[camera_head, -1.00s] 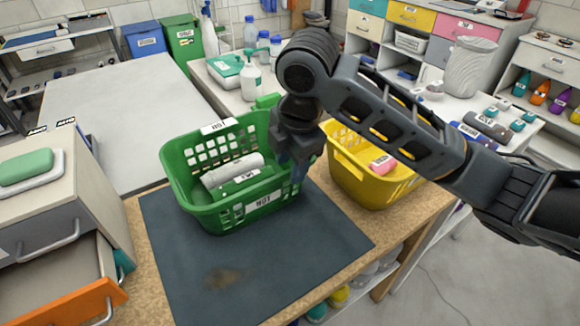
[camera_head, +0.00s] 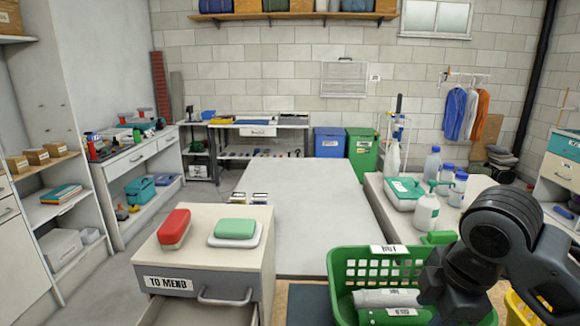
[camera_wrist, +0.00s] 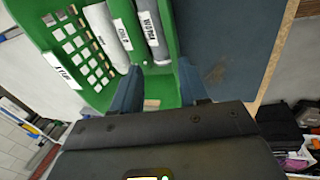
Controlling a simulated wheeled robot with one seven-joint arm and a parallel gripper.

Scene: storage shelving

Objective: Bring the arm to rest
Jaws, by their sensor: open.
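My gripper (camera_wrist: 160,82) is open, its two dark fingers apart with nothing between them. In the wrist view, the fingers are at the near edge of the green basket (camera_wrist: 184,30); I cannot tell whether they touch it. In the head view, my dark arm covers the right side of the same green basket (camera_head: 352,262) at the lower right, and the fingertips are not clear. White and grey labelled rolls lie in the basket; one white roll (camera_wrist: 107,38) shows in the wrist view.
A yellow basket (camera_head: 520,310) is partly visible to the right of my arm. A "TO MEND" drawer unit (camera_head: 258,262) stands left, with red and green items on top. Bottles stand on the bench behind. The large pale table (camera_head: 305,205) is bare in the middle.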

